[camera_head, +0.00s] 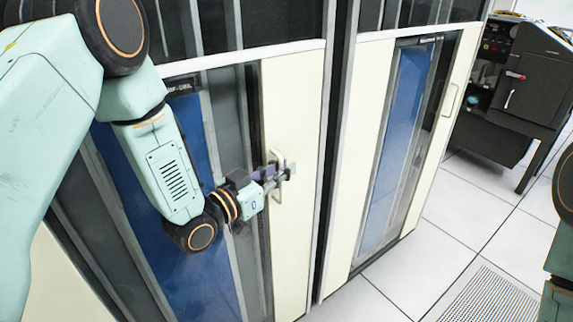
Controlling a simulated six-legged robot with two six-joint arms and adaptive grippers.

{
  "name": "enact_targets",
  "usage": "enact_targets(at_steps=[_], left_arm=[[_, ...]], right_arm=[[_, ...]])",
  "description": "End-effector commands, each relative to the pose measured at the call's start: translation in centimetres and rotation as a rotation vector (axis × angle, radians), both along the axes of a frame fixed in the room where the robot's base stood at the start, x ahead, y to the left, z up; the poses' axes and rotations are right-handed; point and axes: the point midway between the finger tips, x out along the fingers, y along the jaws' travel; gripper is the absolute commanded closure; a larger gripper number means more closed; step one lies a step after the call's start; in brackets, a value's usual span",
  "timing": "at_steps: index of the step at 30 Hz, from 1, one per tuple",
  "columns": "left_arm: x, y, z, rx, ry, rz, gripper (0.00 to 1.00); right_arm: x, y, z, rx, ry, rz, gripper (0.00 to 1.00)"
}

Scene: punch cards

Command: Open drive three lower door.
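A lower cabinet door (292,120) with a cream edge panel and a blue-tinted dark window stands in front of me, and it looks shut. A small pale handle (275,155) is on its cream panel. My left gripper (288,171) is at this handle, with its fingers reaching around or beside it. I cannot tell whether the fingers touch or grip it. The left arm hides part of the door's window. At the right edge, part of my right arm (558,262) shows; its gripper is out of view.
Another cabinet with a similar lower door (355,150) and a handle (450,100) stands to the right. A dark machine (525,90) stands at the back right. The white tiled floor (440,225) is clear, with a perforated tile (490,298) in front.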

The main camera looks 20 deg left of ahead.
Motion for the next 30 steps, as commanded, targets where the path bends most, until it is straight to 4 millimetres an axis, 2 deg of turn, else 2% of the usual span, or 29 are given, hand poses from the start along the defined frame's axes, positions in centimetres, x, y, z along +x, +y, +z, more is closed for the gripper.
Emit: enact_targets(at_steps=[14,20,30], left_arm=[[-0.41,0.14,0.03,0.0,-0.001,0.001,0.84],[-0.42,0.15,0.03,0.0,-0.001,0.001,1.0],[-0.3,0.12,-0.04,-0.001,0.002,0.002,1.0]], right_arm=[[0.01,0.0,-0.01,0.0,0.0,0.0,1.0],[0.01,0.0,-0.01,0.0,0.0,0.0,1.0],[0.01,0.0,-0.01,0.0,0.0,0.0,1.0]])
